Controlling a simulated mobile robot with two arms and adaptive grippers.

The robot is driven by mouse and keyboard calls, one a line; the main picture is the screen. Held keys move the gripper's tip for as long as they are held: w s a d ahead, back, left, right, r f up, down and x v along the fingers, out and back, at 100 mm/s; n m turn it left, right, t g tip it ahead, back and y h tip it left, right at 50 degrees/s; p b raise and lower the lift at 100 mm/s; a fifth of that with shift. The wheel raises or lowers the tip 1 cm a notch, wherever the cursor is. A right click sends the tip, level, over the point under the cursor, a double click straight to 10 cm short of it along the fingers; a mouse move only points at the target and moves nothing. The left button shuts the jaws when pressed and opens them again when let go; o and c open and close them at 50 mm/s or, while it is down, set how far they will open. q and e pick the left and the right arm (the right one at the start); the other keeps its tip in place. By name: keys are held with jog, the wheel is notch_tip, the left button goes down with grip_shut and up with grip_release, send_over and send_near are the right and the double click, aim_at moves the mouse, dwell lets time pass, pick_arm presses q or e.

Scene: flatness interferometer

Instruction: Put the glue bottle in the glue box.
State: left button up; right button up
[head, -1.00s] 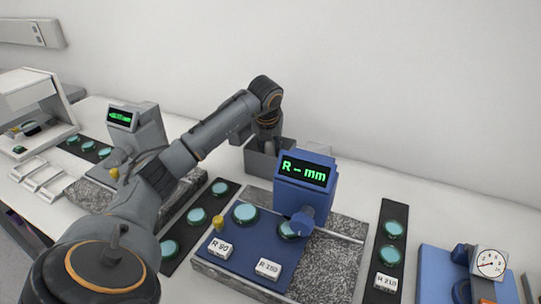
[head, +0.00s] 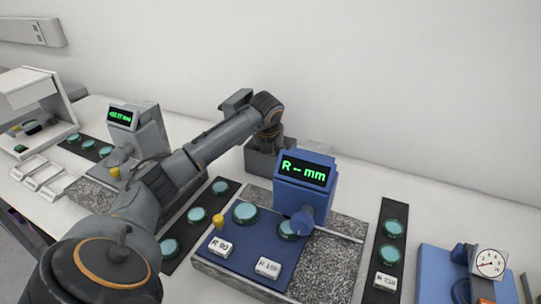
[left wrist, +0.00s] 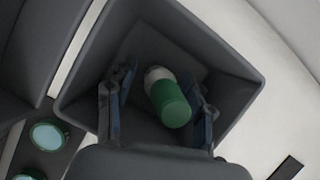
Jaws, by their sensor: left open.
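The glue bottle, green with a white end (left wrist: 168,98), is inside the dark grey glue box, whose wall shows in the left wrist view (left wrist: 205,40). My left gripper (left wrist: 162,108) is open, with one finger on each side of the bottle and apart from it. I cannot tell whether the bottle rests on the box floor. In the head view the box (head: 256,163) stands at the back behind the blue instrument, with my left wrist above it. The bottle and my left fingertips are hidden there. My right gripper is not in view.
The blue instrument with an "R – mm" display (head: 305,175) stands close in front of the box on a granite slab (head: 335,262). Dark strips with teal discs (head: 197,215) lie left and right. A grey instrument (head: 145,130) stands to the left.

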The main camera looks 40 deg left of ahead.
pick_arm(q)
jog(key=b+v, duration=0.1)
jog(key=v, duration=1.1)
jog(key=shift+r, duration=0.2)
jog(key=shift+f, duration=0.1)
